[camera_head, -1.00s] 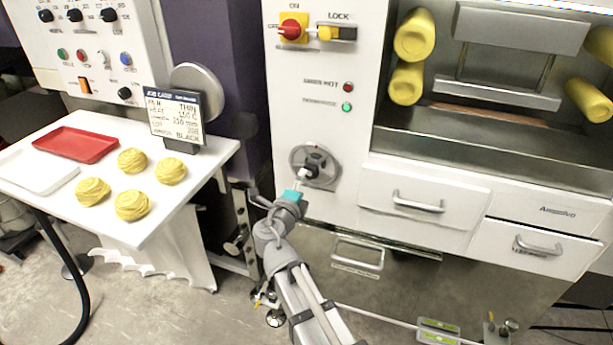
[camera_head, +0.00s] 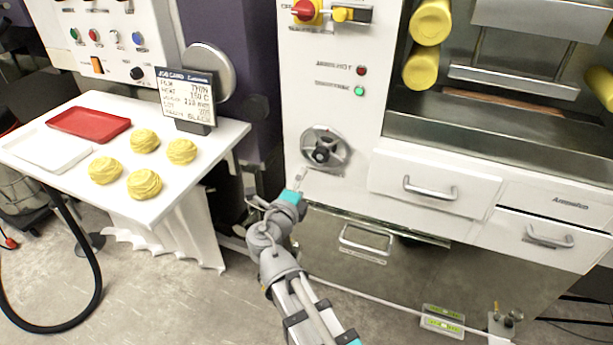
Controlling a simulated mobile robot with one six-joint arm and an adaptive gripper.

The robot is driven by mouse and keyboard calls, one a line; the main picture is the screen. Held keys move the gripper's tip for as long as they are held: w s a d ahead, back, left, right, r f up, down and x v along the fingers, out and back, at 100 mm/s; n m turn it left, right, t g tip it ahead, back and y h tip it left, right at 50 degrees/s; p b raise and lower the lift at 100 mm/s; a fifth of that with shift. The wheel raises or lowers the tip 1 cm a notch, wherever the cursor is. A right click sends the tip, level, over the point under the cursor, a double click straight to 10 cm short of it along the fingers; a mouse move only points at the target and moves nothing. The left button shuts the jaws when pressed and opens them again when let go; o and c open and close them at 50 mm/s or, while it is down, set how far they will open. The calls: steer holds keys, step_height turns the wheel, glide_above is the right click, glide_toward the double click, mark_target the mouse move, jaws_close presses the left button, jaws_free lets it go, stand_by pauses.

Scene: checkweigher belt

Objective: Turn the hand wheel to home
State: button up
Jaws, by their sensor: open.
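The hand wheel (camera_head: 325,149) is a grey disc with a dark hub, set on the white machine front below the red and green lamps. My gripper (camera_head: 300,174) is just below and left of the wheel, in front of the white panel. It looks small and pale here and its fingers are hard to make out. It appears apart from the wheel and holds nothing that I can see. A home mark on the wheel is too small to tell.
A drawer handle (camera_head: 431,190) sticks out right of the wheel, and a lower handle (camera_head: 366,243) below it. A white table (camera_head: 207,157) with yellow dough nests (camera_head: 145,184), a red tray (camera_head: 89,124) and a job card (camera_head: 186,97) stands at left.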

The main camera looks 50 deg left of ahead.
mark_target(319, 157)
steer(key=m, duration=1)
steer(key=s+m, duration=0.1)
steer(key=m, duration=0.4)
steer(key=shift+d, duration=0.4)
steer(key=x, duration=1.3)
steer(key=shift+w+a, duration=0.2)
steer(key=shift+w, duration=0.15)
